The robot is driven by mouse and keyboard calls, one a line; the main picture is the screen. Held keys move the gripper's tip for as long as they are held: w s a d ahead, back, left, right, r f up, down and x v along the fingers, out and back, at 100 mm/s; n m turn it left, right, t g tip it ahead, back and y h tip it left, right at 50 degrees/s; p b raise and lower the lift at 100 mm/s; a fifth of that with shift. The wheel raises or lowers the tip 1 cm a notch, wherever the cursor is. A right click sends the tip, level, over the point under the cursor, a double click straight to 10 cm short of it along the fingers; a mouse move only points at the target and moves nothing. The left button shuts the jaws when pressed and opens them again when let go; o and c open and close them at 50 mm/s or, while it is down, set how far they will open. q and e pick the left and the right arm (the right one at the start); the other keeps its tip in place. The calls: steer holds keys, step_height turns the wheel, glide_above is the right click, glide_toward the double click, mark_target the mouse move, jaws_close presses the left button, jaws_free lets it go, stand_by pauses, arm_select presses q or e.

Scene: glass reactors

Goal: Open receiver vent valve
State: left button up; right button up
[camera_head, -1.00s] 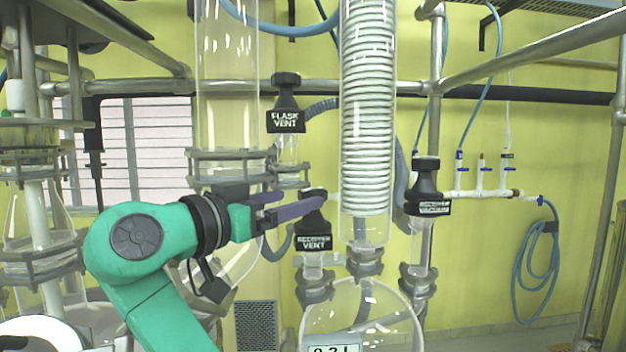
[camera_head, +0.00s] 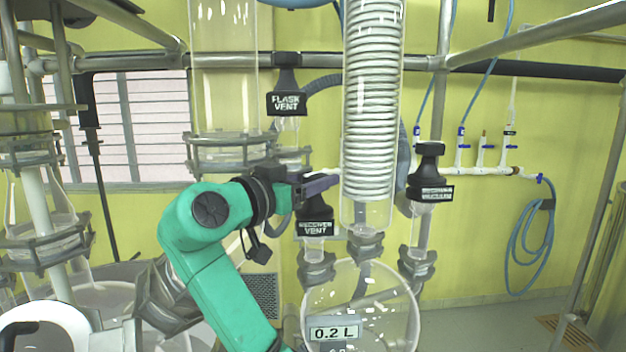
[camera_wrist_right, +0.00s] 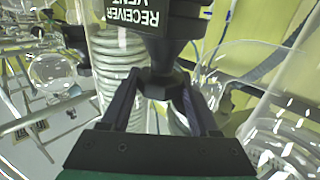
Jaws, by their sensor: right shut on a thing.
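The receiver vent valve (camera_head: 315,228) is a black knob labelled "RECEIVER VENT", upright on a glass neck above the round receiver flask (camera_head: 362,300). It shows upside down in the right wrist view (camera_wrist_right: 160,30). My right gripper (camera_head: 328,183), on the green arm, reaches the top of this knob from the left. In the right wrist view my right gripper (camera_wrist_right: 168,90) has its two dark fingers on either side of the knob's narrow faceted top, shut on it. The fingers partly hide the knob's top in the head view. My left gripper is not in view.
The flask vent valve (camera_head: 287,102) stands above and left, and the receiver vacuum valve (camera_head: 430,180) to the right. The glass coil condenser (camera_head: 371,110) is close behind the right gripper's tips. Metal pipes (camera_head: 520,38) cross the upper area.

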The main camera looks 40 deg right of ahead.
steer(key=shift+f+n+t+y+b, duration=0.3)
steer(key=shift+n+t+b, duration=0.3)
steer(key=shift+t+b, duration=0.45)
steer(key=shift+n+t+y+b, duration=0.4)
steer(key=shift+n+t+b, duration=0.4)
steer(key=shift+t+b, duration=0.15)
steer(key=n+t+y+b, duration=0.1)
steer(key=n+t+y, duration=0.1)
steer(key=t, duration=0.1)
steer(key=shift+s+r+n+t+b, duration=0.1)
steer(key=shift+n+t+b, duration=0.2)
steer(key=shift+b, duration=0.05)
steer(key=n+t+y, duration=0.1)
steer(key=y, duration=0.1)
steer(key=n+t+y, duration=0.2)
steer(key=shift+d+r+n+t, duration=0.1)
steer(key=shift+r+n+t, duration=0.05)
steer(key=shift+n+t, duration=0.15)
steer(key=n+t+y, duration=0.1)
steer(key=n+y, duration=0.1)
steer(key=y, duration=0.1)
steer(key=n+t+y, duration=0.1)
steer(key=n+y, duration=0.2)
steer(key=y, duration=0.1)
steer(key=shift+t+y, duration=0.3)
steer(key=shift+t, duration=0.1)
steer(key=o, duration=1.4)
